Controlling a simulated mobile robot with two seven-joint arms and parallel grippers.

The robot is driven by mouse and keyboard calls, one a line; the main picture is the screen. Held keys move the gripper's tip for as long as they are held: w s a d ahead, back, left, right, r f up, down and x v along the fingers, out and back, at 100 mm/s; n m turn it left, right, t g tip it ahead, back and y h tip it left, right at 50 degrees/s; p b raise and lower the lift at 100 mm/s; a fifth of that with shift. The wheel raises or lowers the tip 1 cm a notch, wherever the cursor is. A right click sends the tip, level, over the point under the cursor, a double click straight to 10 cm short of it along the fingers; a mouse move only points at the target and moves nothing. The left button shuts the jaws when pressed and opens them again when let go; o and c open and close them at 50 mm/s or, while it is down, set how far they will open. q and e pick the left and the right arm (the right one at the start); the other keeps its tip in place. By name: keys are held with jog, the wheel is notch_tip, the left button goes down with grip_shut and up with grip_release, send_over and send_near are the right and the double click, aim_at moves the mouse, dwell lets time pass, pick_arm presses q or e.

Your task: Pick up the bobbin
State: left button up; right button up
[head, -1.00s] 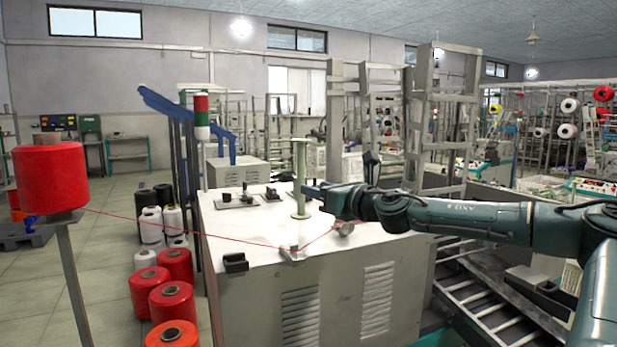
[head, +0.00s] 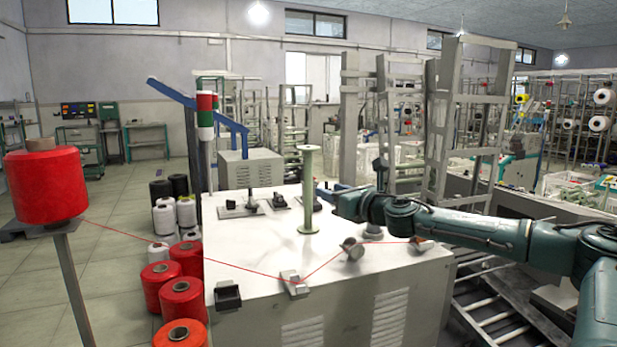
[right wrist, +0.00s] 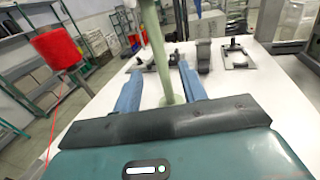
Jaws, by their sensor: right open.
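The bobbin (head: 309,190) is a tall pale green spool with a flange at each end. It stands upright on the white machine top (head: 250,249). My right gripper (head: 321,190) is open, just to the right of the bobbin's shaft in the head view. In the right wrist view the bobbin (right wrist: 157,55) shows in the gap between the two blue fingers of my gripper (right wrist: 162,72), with its top cut off. I cannot tell how far the fingertips reach past the shaft, and I see no grip on it. My left gripper is not in view.
A red thread runs from the red spool (head: 47,187) on a stand, through a metal guide (head: 293,284) and a roller (head: 352,249), across the machine top. Black fittings (head: 280,202) sit behind the bobbin. A red-green signal light (head: 206,116) stands at left.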

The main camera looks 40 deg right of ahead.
aim_at(311, 184)
jog(key=w+p, duration=0.1)
jog(key=p, duration=0.1)
jog(key=w+p, duration=0.2)
jog(key=shift+w+r, duration=0.15)
jog(key=shift+r, duration=0.2)
jog(key=shift+w+f+p, duration=0.3)
jog(key=shift+w+p, duration=0.3)
jog(key=shift+w, duration=0.05)
jog(key=shift+w+d+r, duration=0.1)
jog(key=shift+w, duration=0.15)
jog(key=w+p, duration=0.3)
jog(key=w, duration=0.1)
jog(key=shift+d, duration=0.25)
jog(key=shift+w, duration=0.3)
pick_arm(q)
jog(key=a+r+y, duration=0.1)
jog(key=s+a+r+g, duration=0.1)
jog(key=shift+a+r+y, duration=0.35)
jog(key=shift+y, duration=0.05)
pick_arm(e)
jog(key=shift+f, duration=0.2)
